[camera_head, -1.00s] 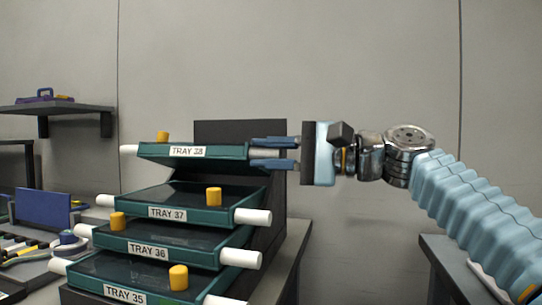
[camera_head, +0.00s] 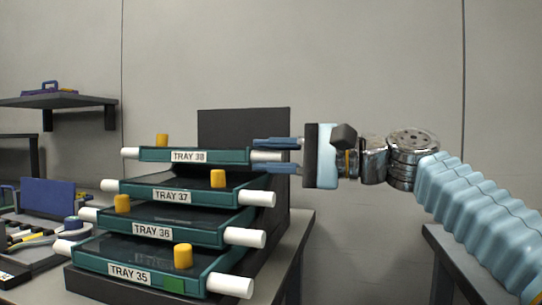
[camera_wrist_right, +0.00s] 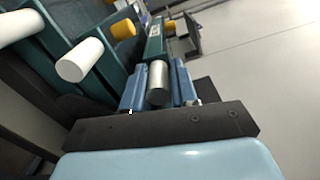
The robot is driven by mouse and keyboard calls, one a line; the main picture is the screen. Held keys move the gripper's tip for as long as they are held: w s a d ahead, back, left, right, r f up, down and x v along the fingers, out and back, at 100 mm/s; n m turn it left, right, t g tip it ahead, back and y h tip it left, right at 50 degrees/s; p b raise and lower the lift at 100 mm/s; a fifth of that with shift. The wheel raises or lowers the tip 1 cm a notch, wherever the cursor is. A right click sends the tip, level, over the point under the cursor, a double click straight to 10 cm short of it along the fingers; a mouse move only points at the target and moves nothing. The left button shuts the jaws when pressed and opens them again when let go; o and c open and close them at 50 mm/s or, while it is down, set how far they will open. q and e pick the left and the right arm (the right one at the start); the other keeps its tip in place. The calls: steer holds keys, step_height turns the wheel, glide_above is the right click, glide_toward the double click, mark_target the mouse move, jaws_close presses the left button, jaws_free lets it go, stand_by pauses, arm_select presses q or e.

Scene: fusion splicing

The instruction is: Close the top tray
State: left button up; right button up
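The top tray, TRAY 38 (camera_head: 222,156), is a dark green tray with a white label, at the top of a stack. It sits about level, spaced above TRAY 37 much like the trays below. It has white handles at its left (camera_head: 130,153) and right (camera_head: 262,156) ends. My right gripper (camera_head: 277,155) comes in from the right, with its blue fingers above and below the right handle. In the right wrist view the handle (camera_wrist_right: 158,82) lies close between both fingers, which look shut on it. My left gripper is out of view.
Below are TRAY 37 (camera_head: 200,190), TRAY 36 (camera_head: 185,223) and TRAY 35 (camera_head: 150,262), with white handles and yellow knobs. A dark panel (camera_head: 243,125) stands behind. Tools lie on the left of the bench. A wall shelf (camera_head: 60,101) hangs at left. Free space lies right of the stack.

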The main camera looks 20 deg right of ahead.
steer(key=o, duration=0.3)
steer(key=p+v, duration=0.1)
steer(key=v, duration=1.3)
stand_by(0.5)
